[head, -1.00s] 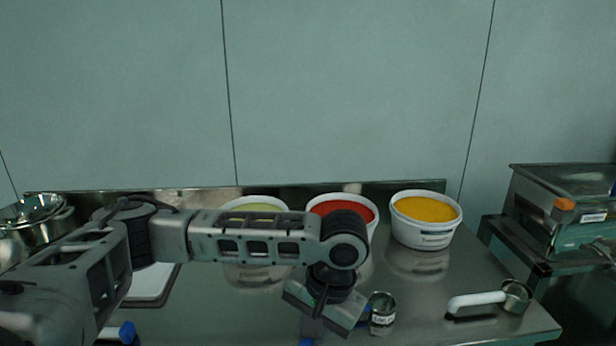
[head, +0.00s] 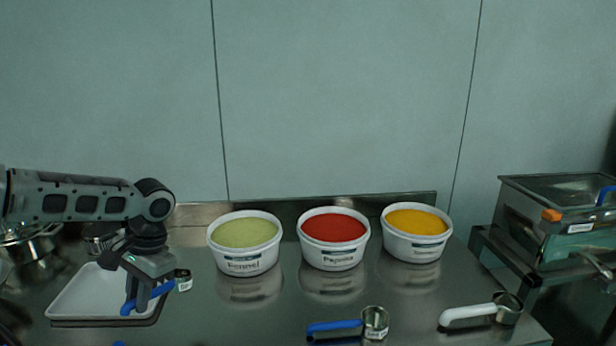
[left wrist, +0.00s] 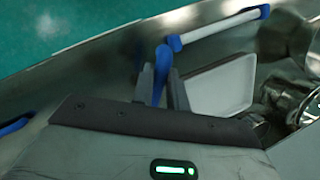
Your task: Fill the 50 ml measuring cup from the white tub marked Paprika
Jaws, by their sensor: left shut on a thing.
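The white tub marked Paprika (head: 334,258) stands in the middle of the row, full of red powder. My left gripper (head: 145,298) is at the left, over the near right part of a white tray. It is shut on the blue handle of a small metal measuring cup (head: 184,280), whose bowl points right. In the left wrist view the blue handle (left wrist: 160,75) shows between the fingers; the bowl is not clear there. Another blue-handled metal cup (head: 376,323) lies on the table in front of the tubs. The cup labels are too small to read. My right gripper is not in view.
A Fennel tub (head: 245,262) with green powder stands left of Paprika, and a tub with yellow powder (head: 416,246) right. A white-handled cup (head: 507,309) lies at the front right. The white tray (head: 78,300) is at left, the sieve machine (head: 545,235) at right.

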